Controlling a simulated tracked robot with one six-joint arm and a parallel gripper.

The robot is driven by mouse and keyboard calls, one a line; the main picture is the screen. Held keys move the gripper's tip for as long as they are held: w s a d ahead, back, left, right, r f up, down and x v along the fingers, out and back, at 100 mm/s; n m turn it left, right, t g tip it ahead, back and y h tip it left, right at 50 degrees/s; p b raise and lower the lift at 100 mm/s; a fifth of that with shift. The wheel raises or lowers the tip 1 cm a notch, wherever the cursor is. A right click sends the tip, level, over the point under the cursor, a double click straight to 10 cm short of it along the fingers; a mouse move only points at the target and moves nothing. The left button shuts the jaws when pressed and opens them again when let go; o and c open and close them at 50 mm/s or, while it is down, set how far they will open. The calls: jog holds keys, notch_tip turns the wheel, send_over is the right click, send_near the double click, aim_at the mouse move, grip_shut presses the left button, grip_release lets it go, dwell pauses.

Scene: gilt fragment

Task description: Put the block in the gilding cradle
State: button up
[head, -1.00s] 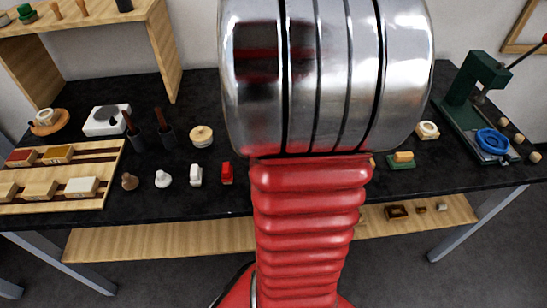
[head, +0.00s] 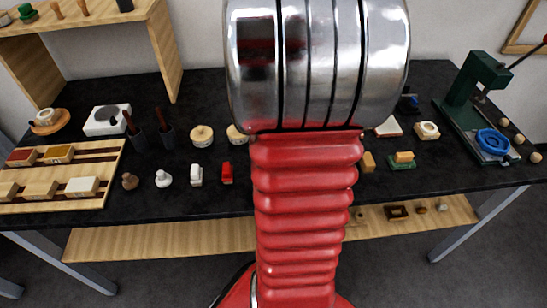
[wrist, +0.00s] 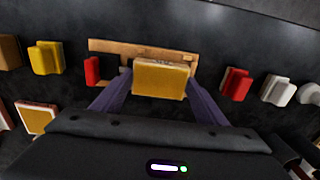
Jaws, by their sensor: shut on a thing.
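My gripper (wrist: 158,88) shows in the wrist view, its two purple fingers shut on the sides of a block (wrist: 160,78) with a yellow-gold face and a pale top edge. Right behind the block in that view lies a flat wooden piece (wrist: 108,48) with a pale label, likely the gilding cradle. The block covers much of it, and I cannot tell whether they touch. In the head view my red and chrome arm hides the gripper, the held block and the wooden piece.
In the wrist view, a red block (wrist: 93,71) and a yellow block (wrist: 47,58) stand left; red (wrist: 236,83) and white (wrist: 278,89) pieces stand right. In the head view, a slotted wooden rack (head: 100,172) is left and a green press (head: 470,85) right.

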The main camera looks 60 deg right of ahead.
jog(key=shift+f, duration=0.45)
jog(key=o, duration=1.2)
jog(key=shift+c, duration=0.2)
jog(key=shift+r, duration=0.15)
notch_tip(320, 180, up, 13)
jog(key=shift+a, duration=0.1)
